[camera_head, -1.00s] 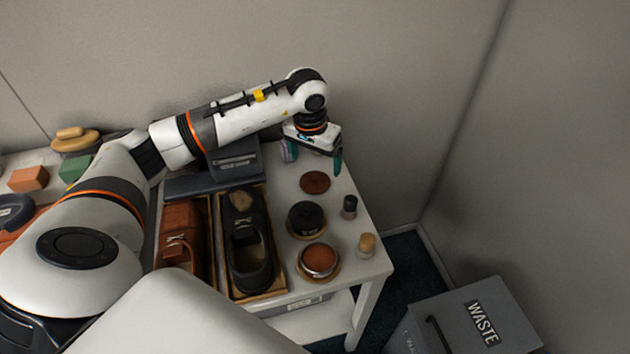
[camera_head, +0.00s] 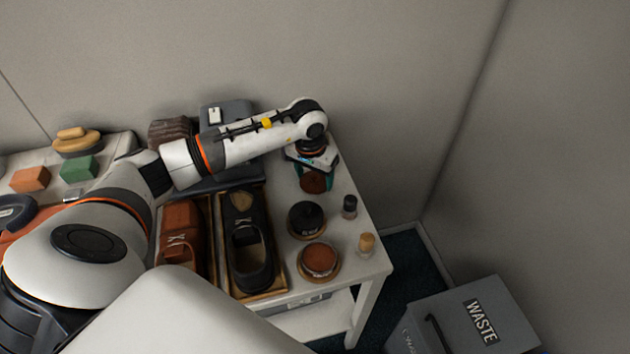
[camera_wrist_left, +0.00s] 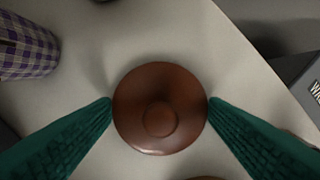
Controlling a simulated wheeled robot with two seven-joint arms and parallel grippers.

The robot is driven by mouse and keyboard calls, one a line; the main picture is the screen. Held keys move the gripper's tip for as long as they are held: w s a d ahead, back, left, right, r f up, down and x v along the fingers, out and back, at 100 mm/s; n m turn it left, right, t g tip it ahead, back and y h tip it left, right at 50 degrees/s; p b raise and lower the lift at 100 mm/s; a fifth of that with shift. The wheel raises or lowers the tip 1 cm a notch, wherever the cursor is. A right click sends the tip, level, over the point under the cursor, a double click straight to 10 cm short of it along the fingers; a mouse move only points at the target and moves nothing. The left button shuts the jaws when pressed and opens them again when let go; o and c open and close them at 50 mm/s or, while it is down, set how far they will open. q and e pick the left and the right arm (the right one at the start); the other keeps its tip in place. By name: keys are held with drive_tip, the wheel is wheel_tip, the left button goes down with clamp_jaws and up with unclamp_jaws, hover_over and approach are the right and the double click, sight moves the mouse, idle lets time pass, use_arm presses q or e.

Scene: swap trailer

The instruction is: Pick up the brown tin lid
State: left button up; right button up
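The brown tin lid (camera_head: 314,183) is a round brown disc with a small raised round middle, lying at the far right part of the white table. It fills the middle of the left wrist view (camera_wrist_left: 160,110). My left gripper (camera_head: 314,180) points down over it, with its green fingers on opposite sides of the lid. In the wrist view both fingertips (camera_wrist_left: 160,102) meet the lid's rim, with no clear gap. My right gripper is not in view.
A black-topped tin (camera_head: 306,219), a brown-topped tin (camera_head: 319,260), a dark bottle (camera_head: 349,207) and a small tan-capped bottle (camera_head: 366,245) stand nearby. Boxed black (camera_head: 248,250) and brown shoes (camera_head: 181,235) lie left. A waste bin (camera_head: 470,320) stands right of the table.

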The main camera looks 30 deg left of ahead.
use_arm(q)
drive_tip(key=c, duration=0.3)
drive_tip(key=shift+c, duration=0.2)
drive_tip(key=shift+r, duration=0.1)
